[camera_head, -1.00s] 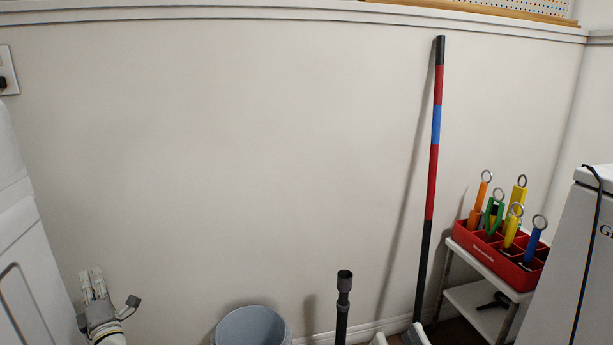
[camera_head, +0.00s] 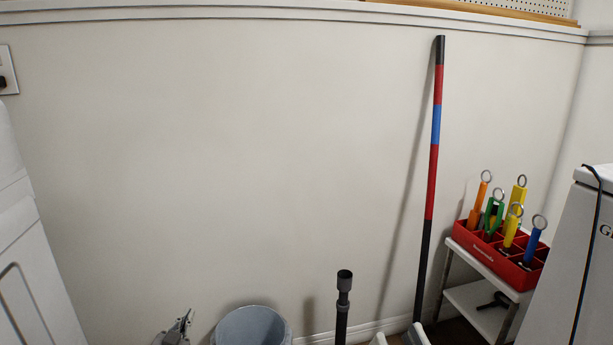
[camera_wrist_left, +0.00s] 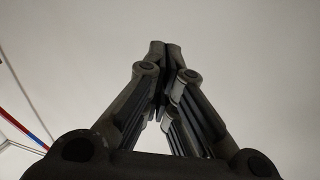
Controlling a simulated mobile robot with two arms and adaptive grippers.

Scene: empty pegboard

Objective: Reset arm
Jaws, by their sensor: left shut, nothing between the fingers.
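My left gripper (camera_head: 184,326) shows at the bottom edge of the head view, left of the grey bucket and in front of the wall. Only a small part of it is in the picture. In the left wrist view its two fingers (camera_wrist_left: 164,48) meet at the tips, shut with nothing between them. My right gripper is not in view.
A grey bucket (camera_head: 252,328) stands close to the right of my left gripper. A black pole (camera_head: 342,310) and a tall red, blue and black pole (camera_head: 433,180) stand farther right. A red tool caddy (camera_head: 490,257) sits on a white side table (camera_head: 487,310). A white appliance (camera_head: 30,260) is at left.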

